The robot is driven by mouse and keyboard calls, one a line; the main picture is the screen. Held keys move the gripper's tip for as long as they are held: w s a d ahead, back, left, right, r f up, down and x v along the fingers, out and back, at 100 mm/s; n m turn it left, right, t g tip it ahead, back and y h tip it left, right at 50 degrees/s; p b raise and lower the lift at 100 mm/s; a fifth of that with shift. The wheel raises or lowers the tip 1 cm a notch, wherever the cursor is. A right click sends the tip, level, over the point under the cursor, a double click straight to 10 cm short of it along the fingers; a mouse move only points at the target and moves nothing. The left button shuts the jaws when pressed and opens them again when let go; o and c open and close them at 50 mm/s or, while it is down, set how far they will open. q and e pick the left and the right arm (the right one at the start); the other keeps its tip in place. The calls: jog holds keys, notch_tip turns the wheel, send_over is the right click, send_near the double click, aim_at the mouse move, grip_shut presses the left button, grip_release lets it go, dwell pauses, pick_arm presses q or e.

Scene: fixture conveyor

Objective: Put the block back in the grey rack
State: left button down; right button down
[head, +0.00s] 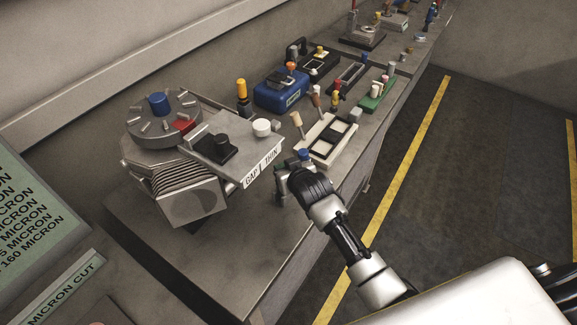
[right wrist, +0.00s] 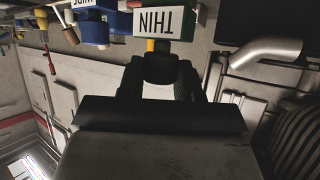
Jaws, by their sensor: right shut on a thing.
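My right gripper (head: 293,172) is at the near edge of the bench, just right of the grey machine's labelled plate. In the right wrist view its dark fingers (right wrist: 160,75) are shut, with a dark green block (right wrist: 187,32) marked THIN at their tips. The picture is upside down there, and the grip itself is partly hidden. A small blue piece (head: 304,154) shows right behind the gripper. A blue piece marked WIDE (right wrist: 82,4) is at the top left of the wrist view. I cannot clearly make out the grey rack. My left gripper is not in view.
The grey machine (head: 180,195) with a sign reading GAP THIN (head: 262,167) stands close left. A pale tray (head: 318,151), a blue box (head: 270,95) and a green tray (head: 377,97) lie farther along the bench. The near bench top (head: 190,255) is clear.

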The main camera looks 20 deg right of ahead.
jog(key=shift+a, duration=0.1)
jog(key=shift+r, duration=0.1)
jog(key=shift+p, duration=0.3)
jog(key=shift+f+b, duration=0.6)
jog(key=shift+f, duration=0.7)
jog(key=shift+f, duration=0.25)
jog(key=c, duration=0.7)
grip_release()
jog(key=shift+s, duration=0.1)
jog(key=b+v, duration=0.1)
jog(key=v, duration=0.9)
jog(key=shift+s+r+b, duration=0.2)
jog(key=shift+s+b, duration=0.1)
jog(key=shift+s, duration=0.05)
